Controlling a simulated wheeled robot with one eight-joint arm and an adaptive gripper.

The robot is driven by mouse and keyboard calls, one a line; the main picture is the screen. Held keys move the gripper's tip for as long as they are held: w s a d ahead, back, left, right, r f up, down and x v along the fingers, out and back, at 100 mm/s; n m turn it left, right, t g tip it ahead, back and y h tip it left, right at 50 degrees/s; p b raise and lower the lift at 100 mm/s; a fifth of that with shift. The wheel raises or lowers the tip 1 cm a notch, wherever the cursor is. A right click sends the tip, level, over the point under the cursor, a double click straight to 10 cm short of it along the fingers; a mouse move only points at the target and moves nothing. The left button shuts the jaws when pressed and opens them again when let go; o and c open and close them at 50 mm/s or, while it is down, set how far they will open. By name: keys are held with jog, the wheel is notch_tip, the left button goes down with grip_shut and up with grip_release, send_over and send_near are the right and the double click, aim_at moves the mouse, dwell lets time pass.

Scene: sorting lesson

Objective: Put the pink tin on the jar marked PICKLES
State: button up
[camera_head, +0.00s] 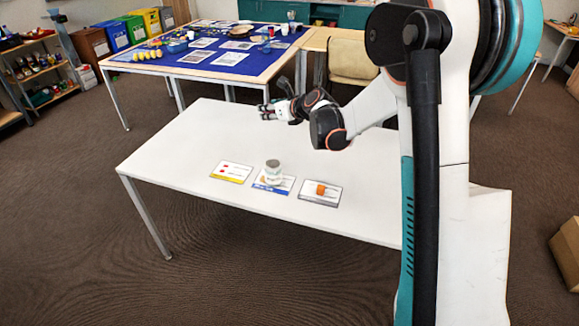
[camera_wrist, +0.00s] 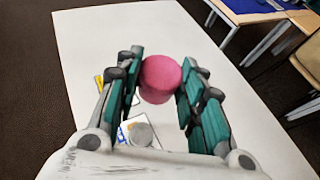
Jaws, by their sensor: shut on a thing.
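My gripper (camera_wrist: 160,88) is shut on the pink tin (camera_wrist: 160,79) in the wrist view, with a dark-and-teal finger on each side of it. In the head view my gripper (camera_head: 270,110) is above the far part of the white table, and I cannot make out the tin there. A pale jar with a grey lid (camera_head: 273,173) stands upright on the middle card; its marking is too small to read. The grey lid also shows in the wrist view (camera_wrist: 141,134), below the tin in the picture. The tin is apart from the jar.
The white table (camera_head: 180,155) is mostly clear. A yellow-edged card (camera_head: 232,171) lies left of the jar's blue-edged card (camera_head: 266,187). A card (camera_head: 320,198) with an orange block (camera_head: 321,189) lies to the right. A blue-topped table (camera_head: 255,65) stands behind.

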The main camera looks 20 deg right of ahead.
aim_at(275, 165)
jog(key=shift+s+d+f, duration=0.15)
jog(key=shift+f, duration=0.1)
notch_tip(275, 165, down, 19)
jog(key=b, duration=0.7)
jog(key=shift+f, duration=0.15)
jog(key=shift+f, duration=0.2)
jog(key=o, duration=1.1)
jog(key=shift+r, duration=0.1)
